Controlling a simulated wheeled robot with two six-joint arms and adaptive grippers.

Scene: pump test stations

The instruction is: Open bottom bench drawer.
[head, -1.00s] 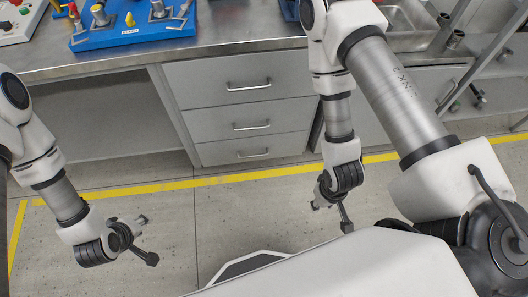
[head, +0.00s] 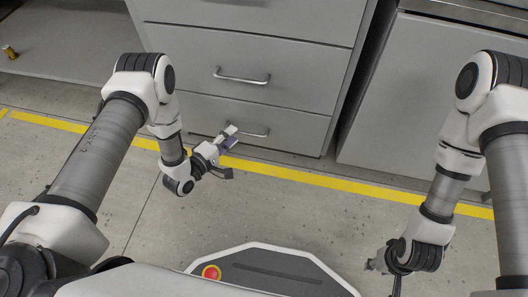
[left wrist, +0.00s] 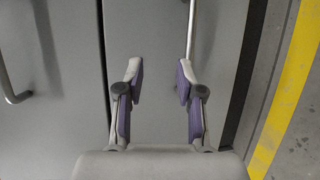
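The bottom drawer (head: 292,122) of the grey bench is closed, with its front flush. Its metal bar handle (head: 262,133) is partly hidden behind my left gripper in the head view. My left gripper (head: 232,151) is open in front of the left part of that drawer. In the left wrist view, the spread purple-padded fingers (left wrist: 160,84) face the drawer front (left wrist: 160,35). The handle (left wrist: 191,28) runs in from the top, its end close to the right finger. I cannot tell whether they touch. My right gripper (head: 384,275) is open and empty, away from the drawers.
The closed middle drawer (head: 300,70) and its handle (head: 243,77) are just above. A grey cabinet (head: 430,100) stands to the right. A yellow floor line (head: 300,177) runs before the bench. Open floor lies between me and the drawers.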

